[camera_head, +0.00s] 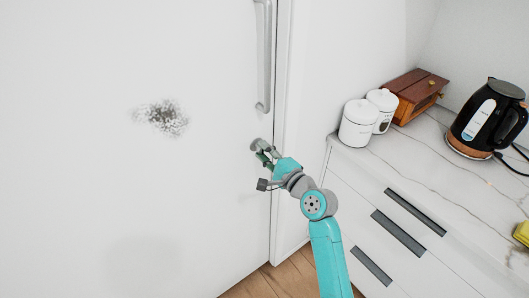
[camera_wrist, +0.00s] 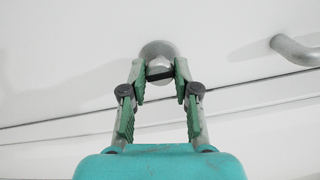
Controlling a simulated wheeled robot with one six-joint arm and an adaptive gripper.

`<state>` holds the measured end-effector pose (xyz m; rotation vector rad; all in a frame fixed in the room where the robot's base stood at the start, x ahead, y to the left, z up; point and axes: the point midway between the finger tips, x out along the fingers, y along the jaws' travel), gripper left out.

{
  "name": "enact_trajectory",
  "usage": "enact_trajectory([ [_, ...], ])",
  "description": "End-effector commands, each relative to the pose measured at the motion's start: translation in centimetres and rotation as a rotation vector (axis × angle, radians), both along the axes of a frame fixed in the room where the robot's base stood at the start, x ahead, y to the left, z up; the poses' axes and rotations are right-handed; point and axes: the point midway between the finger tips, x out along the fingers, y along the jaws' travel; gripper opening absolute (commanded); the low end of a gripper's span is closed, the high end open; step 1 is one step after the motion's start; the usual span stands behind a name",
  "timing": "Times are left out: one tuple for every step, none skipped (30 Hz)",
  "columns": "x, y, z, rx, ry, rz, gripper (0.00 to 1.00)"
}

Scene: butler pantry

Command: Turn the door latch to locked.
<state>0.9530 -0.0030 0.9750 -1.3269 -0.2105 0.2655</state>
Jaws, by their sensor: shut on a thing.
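The door latch (camera_wrist: 158,51) is a round silver-grey fitting on the white door (camera_head: 75,200). It shows in the wrist view at the top centre, with a dark bar across its lower part. In the head view the latch (camera_head: 256,144) sits just below the long door handle (camera_head: 264,60). My gripper (camera_wrist: 160,72) has its two green fingers on either side of the latch's turning piece and is shut on it. In the head view my gripper (camera_head: 265,156) reaches the door near its right edge. The fingers partly hide the latch there.
The handle's lower end (camera_wrist: 296,50) is at the right in the wrist view. A white counter with drawers (camera_head: 375,170) stands at the right, bearing two white canisters (camera_head: 358,125), a wooden box (camera_head: 415,92) and a black kettle (camera_head: 486,120). A grey speckled patch (camera_head: 163,117) marks the door.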

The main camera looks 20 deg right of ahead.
Motion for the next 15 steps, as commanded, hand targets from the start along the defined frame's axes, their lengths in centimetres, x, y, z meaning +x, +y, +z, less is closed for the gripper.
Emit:
enact_trajectory([
  [0.0, -0.07, -0.11, 0.004, 0.004, -0.001, 0.0],
  [-0.01, -0.07, -0.12, 0.006, 0.004, -0.001, 0.0],
  [-0.01, -0.07, -0.12, 0.007, 0.005, -0.001, 0.0],
  [-0.01, -0.07, -0.12, 0.008, 0.005, -0.001, 0.0],
  [-0.01, -0.07, -0.12, 0.008, 0.005, -0.001, 0.0],
  [-0.01, -0.07, -0.12, 0.009, 0.005, -0.001, 0.0],
  [-0.01, -0.07, -0.13, 0.009, 0.005, -0.001, 0.0],
  [-0.01, -0.07, -0.13, 0.008, 0.005, -0.001, 0.0],
  [-0.01, -0.07, -0.13, 0.008, 0.005, -0.001, 0.0],
  [-0.01, -0.07, -0.13, 0.008, 0.005, -0.001, 0.0],
  [-0.01, -0.07, -0.13, 0.008, 0.005, -0.001, 0.0],
  [-0.01, -0.07, -0.13, 0.008, 0.005, -0.001, 0.0],
  [-0.01, -0.07, -0.14, 0.008, 0.005, -0.001, 0.0],
  [-0.01, -0.07, -0.14, 0.008, 0.005, -0.001, 0.38],
  [-0.01, -0.07, -0.13, 0.008, 0.005, -0.001, 0.48],
])
